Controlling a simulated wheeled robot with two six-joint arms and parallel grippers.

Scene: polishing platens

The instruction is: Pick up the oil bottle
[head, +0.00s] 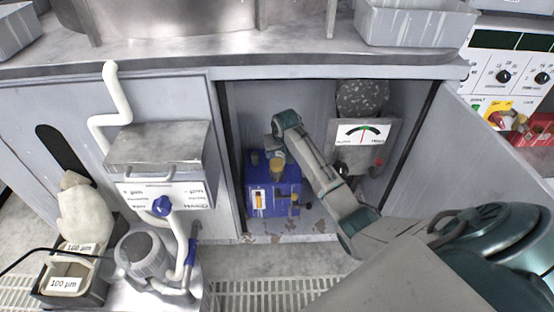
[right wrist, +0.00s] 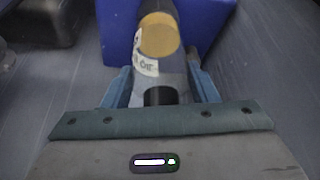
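The oil bottle (right wrist: 160,65) has a gold-yellow cap, a white label with dark lettering and a grey lower body. In the right wrist view it is between the two blue-grey fingers of my right gripper (right wrist: 163,88), which lie close against both its sides. In the head view my right arm reaches into the open cabinet, and its gripper (head: 277,153) is at the bottle's gold part (head: 276,166), by the blue pump unit (head: 261,199). Much of the bottle is hidden there. My left gripper is not in view.
The cabinet has side walls and an open door (head: 494,157) at right. A gauge box (head: 351,151) with a dark speckled round piece (head: 362,97) stands right of the pump. A steel worktop (head: 250,55) overhangs above. A grey device (head: 158,150) stands outside, left.

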